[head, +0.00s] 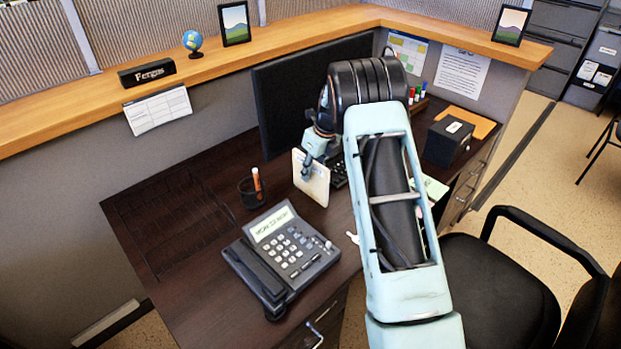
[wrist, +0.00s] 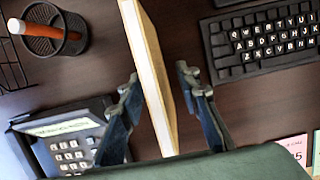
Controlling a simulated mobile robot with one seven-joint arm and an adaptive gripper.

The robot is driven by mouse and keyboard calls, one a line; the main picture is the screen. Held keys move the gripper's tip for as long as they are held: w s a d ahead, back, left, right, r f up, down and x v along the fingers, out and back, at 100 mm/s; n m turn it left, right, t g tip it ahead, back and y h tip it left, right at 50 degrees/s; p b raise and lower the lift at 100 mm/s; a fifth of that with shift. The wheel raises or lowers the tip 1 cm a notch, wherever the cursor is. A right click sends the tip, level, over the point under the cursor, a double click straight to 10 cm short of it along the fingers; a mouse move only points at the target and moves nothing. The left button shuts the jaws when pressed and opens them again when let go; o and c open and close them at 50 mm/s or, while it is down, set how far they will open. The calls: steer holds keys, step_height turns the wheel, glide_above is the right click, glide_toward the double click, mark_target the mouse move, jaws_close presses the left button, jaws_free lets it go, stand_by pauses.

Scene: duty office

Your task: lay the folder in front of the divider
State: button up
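The folder (head: 314,186), a thin cream slab, is in my gripper (head: 307,168) above the middle of the desk, standing on edge and slightly tilted.
A pen cup (head: 252,192) and a desk phone (head: 281,252) are left of the folder. A black monitor (head: 290,95) stands behind, and a keyboard (wrist: 262,42) lies to the right. A black box (head: 447,141) is farther right. Bare desk (head: 215,160) shows at back left.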

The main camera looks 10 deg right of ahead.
glide_above(307, 193)
steer(key=shift+d+x, duration=0.2)
steer(key=shift+x, duration=1.05)
steer(key=shift+d+x, duration=0.25)
steer(key=shift+x, duration=1)
steer(key=shift+f, duration=0.1)
steer(key=shift+c, duration=0.2)
jaws_close()
